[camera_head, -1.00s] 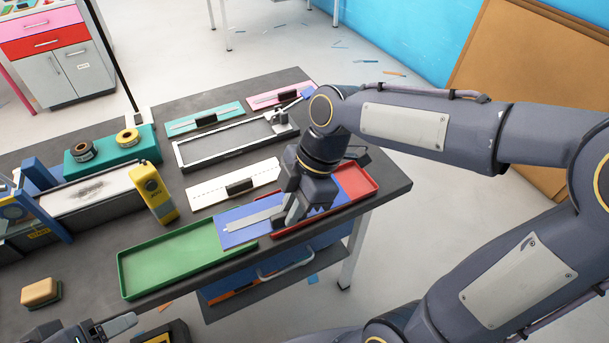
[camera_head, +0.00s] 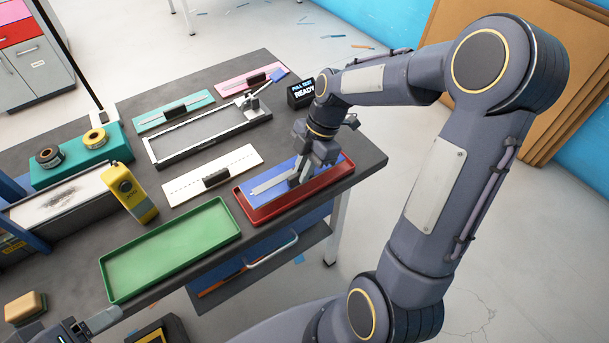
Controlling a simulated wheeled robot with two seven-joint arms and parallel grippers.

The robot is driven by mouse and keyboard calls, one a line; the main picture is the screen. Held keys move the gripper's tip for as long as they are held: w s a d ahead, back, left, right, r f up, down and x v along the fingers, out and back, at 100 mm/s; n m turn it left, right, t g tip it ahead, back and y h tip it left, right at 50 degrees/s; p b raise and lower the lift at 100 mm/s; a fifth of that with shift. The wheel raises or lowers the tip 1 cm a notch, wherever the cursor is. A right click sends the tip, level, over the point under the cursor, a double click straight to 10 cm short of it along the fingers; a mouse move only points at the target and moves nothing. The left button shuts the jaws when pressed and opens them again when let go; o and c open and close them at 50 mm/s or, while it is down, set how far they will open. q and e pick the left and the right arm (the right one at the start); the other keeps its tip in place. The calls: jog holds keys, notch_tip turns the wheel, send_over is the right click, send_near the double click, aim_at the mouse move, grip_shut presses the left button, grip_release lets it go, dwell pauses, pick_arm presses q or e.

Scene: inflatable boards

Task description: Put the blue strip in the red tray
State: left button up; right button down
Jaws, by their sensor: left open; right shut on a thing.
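The blue strip (camera_head: 332,174), with a pale bar (camera_head: 268,184) along it, lies lengthwise over the red tray (camera_head: 262,216) near the table's right front edge. It sits within the tray's outline; I cannot tell if it touches the tray floor. My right gripper (camera_head: 297,181) is over the strip and shut on it; its fingertips are partly hidden by the hand. My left gripper (camera_head: 98,323) is at the bottom left, largely cut off by the frame, open and away from the strip.
A green tray (camera_head: 170,248) stands empty left of the red tray. A white strip (camera_head: 190,186), a grey frame (camera_head: 208,134), teal (camera_head: 150,121) and pink (camera_head: 235,84) strips and a small display (camera_head: 301,94) lie behind. A yellow device (camera_head: 130,192) stands at left.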

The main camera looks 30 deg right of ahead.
jog(key=shift+w+d+f, duration=0.1)
jog(key=shift+d+f, duration=0.05)
jog(key=shift+f, duration=0.8)
jog(key=shift+d+f, duration=0.1)
jog(key=shift+f, duration=0.8)
jog(key=shift+f, duration=0.1)
jog(key=c, duration=1.7)
grip_release()
jog(key=shift+c, duration=0.2)
jog(key=v, duration=1.2)
jog(key=s+a+r+m+t, duration=0.1)
jog(key=s+a+m+t, duration=0.2)
jog(key=s+m, duration=0.5)
jog(key=s+a+r+m+t, duration=0.1)
jog(key=s+a+m+t, duration=0.2)
jog(key=s+a+m, duration=0.3)
jog(key=shift+s+m+h, duration=0.4)
jog(key=shift+s+m, duration=1.25)
jog(key=shift+m, duration=1.75)
